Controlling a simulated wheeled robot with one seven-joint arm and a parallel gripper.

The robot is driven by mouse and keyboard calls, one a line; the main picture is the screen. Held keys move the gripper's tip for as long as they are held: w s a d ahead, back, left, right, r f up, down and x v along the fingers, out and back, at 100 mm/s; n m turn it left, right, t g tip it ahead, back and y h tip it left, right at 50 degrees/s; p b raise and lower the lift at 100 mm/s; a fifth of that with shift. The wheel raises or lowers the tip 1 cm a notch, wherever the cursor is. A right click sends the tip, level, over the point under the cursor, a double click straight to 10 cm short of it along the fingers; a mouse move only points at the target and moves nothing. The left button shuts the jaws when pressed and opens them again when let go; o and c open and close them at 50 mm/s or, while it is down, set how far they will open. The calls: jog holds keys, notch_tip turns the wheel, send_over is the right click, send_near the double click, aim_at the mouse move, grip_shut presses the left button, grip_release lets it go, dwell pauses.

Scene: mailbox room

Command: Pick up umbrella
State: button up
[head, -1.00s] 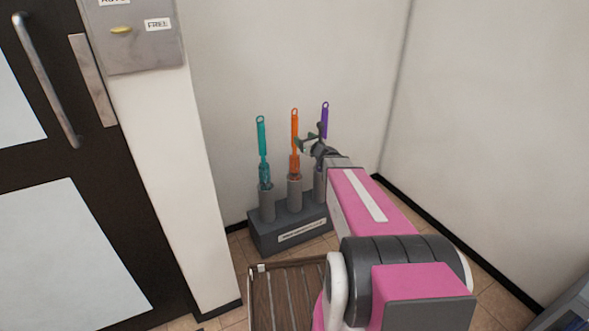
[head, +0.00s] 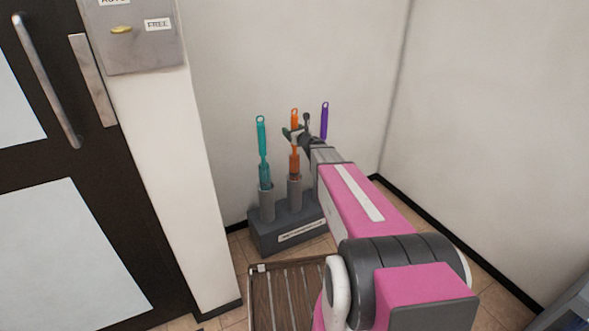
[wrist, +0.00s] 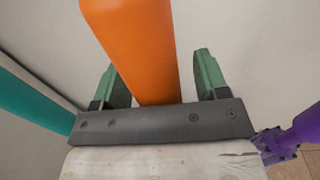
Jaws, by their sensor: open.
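Three umbrellas stand upright in a grey stand (head: 262,236) in the corner: a teal one (head: 262,135) on the left, an orange one (head: 295,160) in the middle and a purple one (head: 324,120) on the right. My gripper (head: 291,133) is at the upper part of the orange umbrella. In the wrist view the orange umbrella (wrist: 138,45) lies between the two green fingers of my open gripper (wrist: 157,78), with gaps on both sides. The teal umbrella (wrist: 30,100) shows at left and the purple one (wrist: 295,135) at right. My arm hides the purple umbrella's lower part.
A slatted wooden surface (head: 257,300) is in front of the stand. A dark door (head: 90,200) and a pillar with a metal box (head: 140,50) are on the left. Bare walls meet behind the stand.

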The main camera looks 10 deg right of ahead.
grip_shut()
